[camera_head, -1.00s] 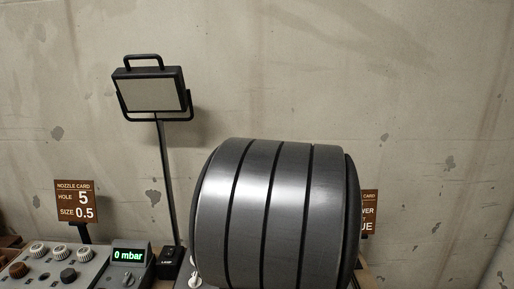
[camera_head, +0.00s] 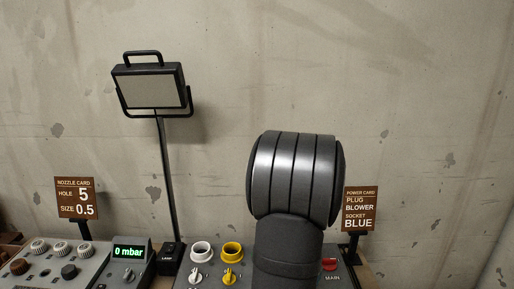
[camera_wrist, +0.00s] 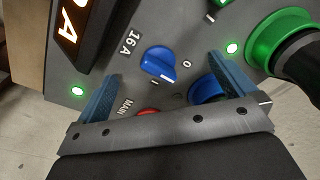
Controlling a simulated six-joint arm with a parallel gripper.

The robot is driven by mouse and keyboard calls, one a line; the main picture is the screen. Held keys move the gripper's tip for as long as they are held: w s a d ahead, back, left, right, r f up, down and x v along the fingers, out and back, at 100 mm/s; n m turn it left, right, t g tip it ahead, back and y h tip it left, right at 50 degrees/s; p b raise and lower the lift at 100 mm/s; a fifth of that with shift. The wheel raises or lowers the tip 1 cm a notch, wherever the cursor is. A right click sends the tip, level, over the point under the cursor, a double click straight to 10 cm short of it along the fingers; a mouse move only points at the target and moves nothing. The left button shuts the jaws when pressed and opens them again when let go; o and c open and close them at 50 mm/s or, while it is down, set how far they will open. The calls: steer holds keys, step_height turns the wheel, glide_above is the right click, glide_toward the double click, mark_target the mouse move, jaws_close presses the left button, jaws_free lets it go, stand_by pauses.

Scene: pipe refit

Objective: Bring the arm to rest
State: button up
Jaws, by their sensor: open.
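My gripper (camera_wrist: 164,67) is open and empty in the wrist view, with its two blue fingers spread in front of a grey power panel (camera_wrist: 112,90). A blue knob (camera_wrist: 159,64) shows between the fingers; whether they touch the panel I cannot tell. My gripper is hidden in the head view, where my dark arm link stands in front of the panel.
A blue socket (camera_wrist: 205,90) is partly behind the right finger. A black plug (camera_wrist: 300,60) sits in a green socket (camera_wrist: 272,38). A red main switch (camera_wrist: 148,111) is partly hidden. A lamp (camera_head: 152,86) and power card (camera_head: 360,209) flank my arm.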

steer(key=shift+w+f+g, duration=0.1)
steer(key=shift+g, duration=0.3)
steer(key=shift+m, duration=0.3)
